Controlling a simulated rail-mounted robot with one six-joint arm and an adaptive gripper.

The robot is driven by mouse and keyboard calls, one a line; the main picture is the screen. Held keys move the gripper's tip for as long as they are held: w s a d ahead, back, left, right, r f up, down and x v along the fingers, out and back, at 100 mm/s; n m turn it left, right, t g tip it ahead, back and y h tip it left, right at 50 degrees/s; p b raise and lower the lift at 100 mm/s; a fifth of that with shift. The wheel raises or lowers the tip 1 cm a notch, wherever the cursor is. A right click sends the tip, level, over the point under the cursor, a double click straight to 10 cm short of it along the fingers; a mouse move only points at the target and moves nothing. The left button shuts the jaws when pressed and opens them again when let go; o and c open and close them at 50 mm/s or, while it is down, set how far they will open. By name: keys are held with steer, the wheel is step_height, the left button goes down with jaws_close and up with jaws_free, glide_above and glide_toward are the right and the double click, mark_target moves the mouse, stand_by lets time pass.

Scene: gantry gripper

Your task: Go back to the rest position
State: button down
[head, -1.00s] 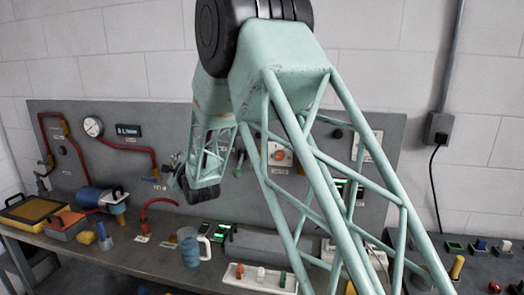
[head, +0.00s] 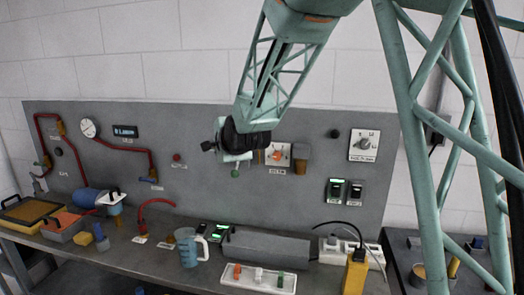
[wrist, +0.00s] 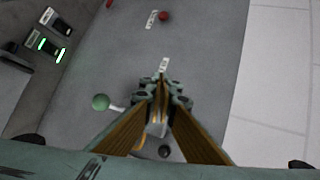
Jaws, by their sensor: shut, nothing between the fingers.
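My gripper (head: 222,140) hangs in front of the grey back panel (head: 80,180), near its middle and above the bench. It is small and partly hidden by my dark wrist joint in the head view. In the wrist view, the two fingers of my gripper (wrist: 160,82) meet at their tips, with nothing between them. A green knob (wrist: 100,102) shows to the left of the fingers, and it also shows just below the gripper in the head view (head: 235,174). I cannot tell how far the fingertips are from the panel.
A red button (head: 177,157) and a switch with an orange knob (head: 276,155) are on the panel near my gripper. Below, the bench holds a blue jug (head: 188,250), a white tray (head: 258,278), a yellow block (head: 355,275) and a power strip (head: 350,251). Open air surrounds the arm above the bench.

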steer(key=s+d+r+n+g+h, duration=0.2)
steer(key=s+d+n, duration=0.2)
steer(key=s+d, duration=0.85)
steer(key=s+d+r+n+g+h, duration=0.2)
steer(key=s+d+n, duration=0.1)
steer(key=s+d, duration=0.95)
steer(key=s+d+f+n+g, duration=0.1)
steer(key=s+d+n, duration=0.1)
steer(key=s, duration=1)
steer(key=s+d+f+n+g, duration=0.1)
steer(key=s+d, duration=0.4)
steer(key=s, duration=0.7)
steer(key=s+d+f+n+g+h, duration=0.1)
steer(key=s+d+f+n+g, duration=0.1)
steer(key=s, duration=0.9)
steer(key=shift+s+d+f+n, duration=0.4)
steer(key=shift+d+f+n, duration=0.2)
steer(key=shift+d+n, duration=0.4)
